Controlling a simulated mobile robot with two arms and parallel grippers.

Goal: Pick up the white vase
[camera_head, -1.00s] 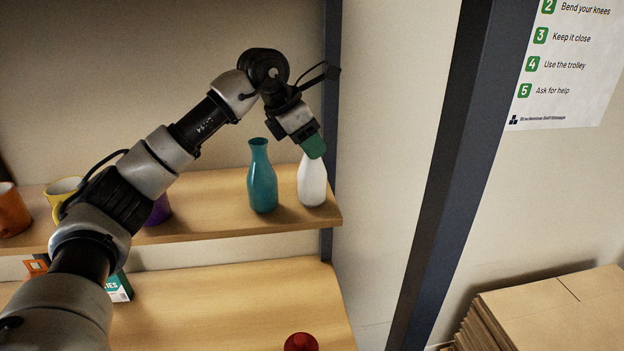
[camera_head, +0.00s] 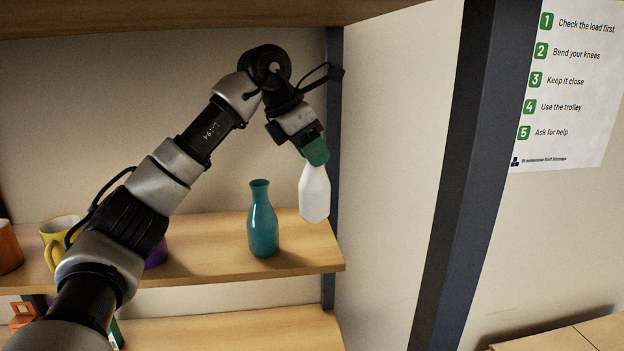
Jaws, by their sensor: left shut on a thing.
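The white vase (camera_head: 314,194) hangs below my left gripper (camera_head: 315,156), whose green fingers are shut around its top. The vase's neck is hidden by the fingers. Its base shows against the wall and the shelf's back right corner, above the shelf board (camera_head: 293,228). The vase is almost upright, right of the teal vase (camera_head: 262,225) and apart from it. My right gripper is not in view.
The teal vase stands on the shelf. A yellow mug (camera_head: 56,236), an orange cup (camera_head: 8,248) and a purple thing (camera_head: 157,254) stand further left. A dark upright post (camera_head: 333,120) is close behind the white vase. An upper shelf (camera_head: 180,14) runs overhead.

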